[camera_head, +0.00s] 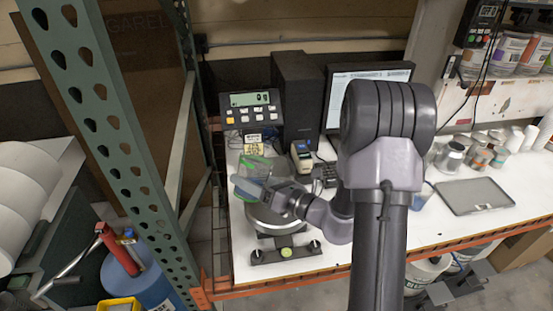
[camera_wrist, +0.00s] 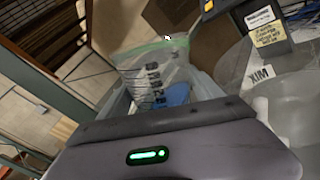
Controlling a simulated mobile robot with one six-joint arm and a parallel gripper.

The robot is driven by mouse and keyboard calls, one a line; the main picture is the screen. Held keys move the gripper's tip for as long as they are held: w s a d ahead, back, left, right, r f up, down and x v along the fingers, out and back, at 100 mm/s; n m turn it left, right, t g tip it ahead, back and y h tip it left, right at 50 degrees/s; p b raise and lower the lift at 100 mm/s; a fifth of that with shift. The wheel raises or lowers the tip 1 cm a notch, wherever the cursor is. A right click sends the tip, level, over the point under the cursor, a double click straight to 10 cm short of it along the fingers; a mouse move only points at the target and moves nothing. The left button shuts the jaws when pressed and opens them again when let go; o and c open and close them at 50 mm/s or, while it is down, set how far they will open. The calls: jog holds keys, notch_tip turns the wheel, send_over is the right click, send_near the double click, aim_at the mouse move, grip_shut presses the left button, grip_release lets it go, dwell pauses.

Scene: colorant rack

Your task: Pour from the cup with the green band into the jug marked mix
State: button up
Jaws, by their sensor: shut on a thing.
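My gripper (camera_head: 268,192) is shut on a clear cup with a green band (camera_wrist: 155,48) near its rim. The cup has dark printed markings and shows blue inside; in the head view (camera_head: 250,168) it appears tilted above the round scale. The gripper's fingers (camera_wrist: 165,92) are on either side of the cup in the wrist view. The clear jug marked MIX (camera_wrist: 285,98) is to the right of the cup in the wrist view, with its label partly turned. In the head view the jug is hard to tell apart from the cup. I see no stream of liquid.
A scale (camera_head: 268,222) stands on the white bench, with its display (camera_head: 249,108) behind. A monitor (camera_head: 370,75) and flat tray (camera_head: 474,196) are to the right, with several small containers behind the tray. A green rack upright (camera_head: 120,150) stands at left.

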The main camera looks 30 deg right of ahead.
aim_at(250, 158)
jog(key=shift+w+d+r+m+p, duration=0.25)
jog(key=shift+d+r+m+p, duration=0.15)
jog(key=shift+m+p, duration=0.25)
jog(key=shift+r+m+p, duration=0.3)
jog(key=shift+m+p, duration=0.25)
jog(key=shift+p, duration=0.3)
jog(key=shift+d+r+p, duration=0.15)
jog(key=shift+p, duration=0.15)
jog(key=shift+m, duration=0.3)
jog(key=shift+w+f+m+p, duration=0.1)
jog(key=shift+f+m+p, duration=0.1)
jog(key=shift+m+p, duration=0.6)
jog(key=shift+f+m+p, duration=0.15)
jog(key=shift+m+p, duration=0.35)
jog(key=shift+m, duration=0.5)
jog(key=shift+d+r+m+p, duration=0.15)
jog(key=shift+r+m+p, duration=0.45)
jog(key=shift+m+p, duration=0.45)
jog(key=shift+w+d+r+m+p, duration=0.2)
jog(key=shift+w+d+m+p, duration=0.2)
jog(key=shift+p, duration=0.3)
jog(key=shift+w+d+r+m+p, duration=0.15)
jog(key=shift+d+r+m+p, duration=0.1)
jog(key=shift+d+p, duration=0.35)
jog(key=shift+a, duration=0.2)
jog(key=shift+d+f, duration=0.1)
jog(key=shift+d, duration=0.1)
dwell(0.4)
